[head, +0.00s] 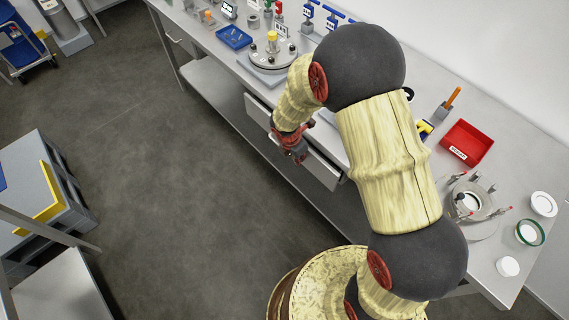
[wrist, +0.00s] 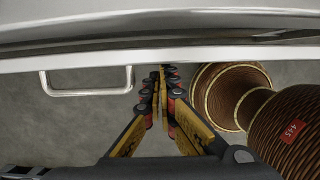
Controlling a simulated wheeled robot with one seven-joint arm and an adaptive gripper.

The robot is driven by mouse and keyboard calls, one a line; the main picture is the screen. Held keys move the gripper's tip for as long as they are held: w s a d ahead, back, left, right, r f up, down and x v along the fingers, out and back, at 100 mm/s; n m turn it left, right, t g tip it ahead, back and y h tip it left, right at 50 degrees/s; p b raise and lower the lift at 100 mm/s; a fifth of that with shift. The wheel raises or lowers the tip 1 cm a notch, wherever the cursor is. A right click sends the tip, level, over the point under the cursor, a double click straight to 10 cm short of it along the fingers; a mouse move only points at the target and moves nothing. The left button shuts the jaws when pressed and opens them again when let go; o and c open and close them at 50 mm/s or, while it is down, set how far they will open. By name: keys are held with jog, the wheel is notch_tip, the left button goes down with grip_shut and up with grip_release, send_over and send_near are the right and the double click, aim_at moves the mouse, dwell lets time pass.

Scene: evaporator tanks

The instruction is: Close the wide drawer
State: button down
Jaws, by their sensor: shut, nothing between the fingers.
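The wide drawer (head: 323,172) is under the long bench, and its pale front stands out a little from the bench edge. My arm and gripper hide its middle. In the wrist view the drawer's front edge (wrist: 200,54) runs across the picture, with its metal bar handle (wrist: 86,92) at left. My gripper (head: 293,152) is in front of the drawer. In the wrist view my gripper (wrist: 163,72) has its fingers together and empty, to the right of the handle and apart from it. Whether the fingertips touch the drawer front, I cannot tell.
The bench top carries a red tray (head: 467,145), a blue tray (head: 234,37), a round lidded vessel (head: 272,52) and several small parts. A lower shelf (head: 215,92) runs beneath. The floor (head: 150,120) left of the bench is clear; a grey crate (head: 45,190) stands at far left.

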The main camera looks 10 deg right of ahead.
aim_at(303, 164)
jog(key=shift+w+d+p, duration=0.25)
jog(key=shift+w+d, duration=0.2)
jog(key=shift+d, duration=0.25)
jog(key=shift+w+d+p, duration=0.25)
jog(key=shift+w+d, duration=0.15)
jog(key=shift+d, duration=0.25)
